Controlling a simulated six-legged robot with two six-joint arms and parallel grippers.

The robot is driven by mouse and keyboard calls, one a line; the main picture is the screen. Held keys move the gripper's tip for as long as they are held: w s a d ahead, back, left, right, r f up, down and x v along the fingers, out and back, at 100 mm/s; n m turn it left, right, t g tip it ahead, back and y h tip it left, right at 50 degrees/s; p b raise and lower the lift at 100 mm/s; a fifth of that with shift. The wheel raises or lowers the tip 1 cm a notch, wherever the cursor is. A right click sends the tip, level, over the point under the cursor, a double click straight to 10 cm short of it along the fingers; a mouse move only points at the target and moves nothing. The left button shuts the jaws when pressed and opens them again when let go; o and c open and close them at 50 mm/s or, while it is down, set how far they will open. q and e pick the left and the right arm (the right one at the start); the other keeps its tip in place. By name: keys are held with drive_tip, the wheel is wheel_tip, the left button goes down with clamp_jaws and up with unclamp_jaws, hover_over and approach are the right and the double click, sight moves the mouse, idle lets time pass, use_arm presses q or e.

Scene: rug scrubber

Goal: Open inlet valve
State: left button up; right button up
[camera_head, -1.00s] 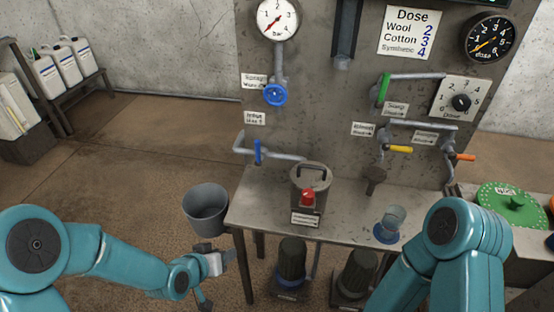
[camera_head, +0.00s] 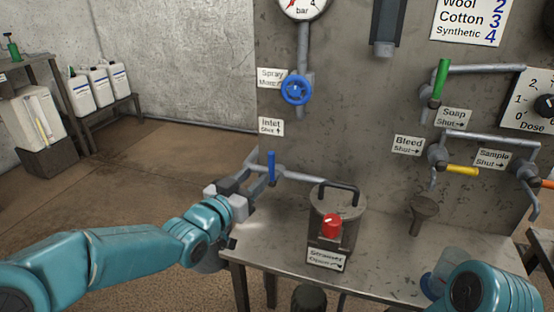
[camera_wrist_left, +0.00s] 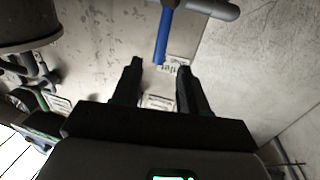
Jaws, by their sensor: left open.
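The inlet valve has a blue lever (camera_head: 271,167) standing upright on a grey pipe, below the label "Inlet Shut" (camera_head: 270,127), whose arrow points up. My left gripper (camera_head: 252,181) is beside the lever, on its left, with nothing seen in its jaws. In the left wrist view the open left gripper (camera_wrist_left: 159,67) has its two dark fingers apart. The blue lever (camera_wrist_left: 163,36) shows just past the fingertips, in line with the gap. I cannot tell whether they touch. My right gripper is out of view; only a teal part of that arm shows.
The blue spray handwheel (camera_head: 297,90) is above the lever. The strainer pot (camera_head: 338,213) with a red knob stands on the bench (camera_head: 272,246) to the right. Soap (camera_head: 441,80), bleed (camera_head: 462,170) and sample valves are farther right. Floor at left is open.

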sight(270, 163)
use_arm(q)
drive_tip(key=x, duration=1)
drive_tip(key=shift+w+d, duration=0.15)
drive_tip(key=shift+w, duration=0.2)
clamp_jaws()
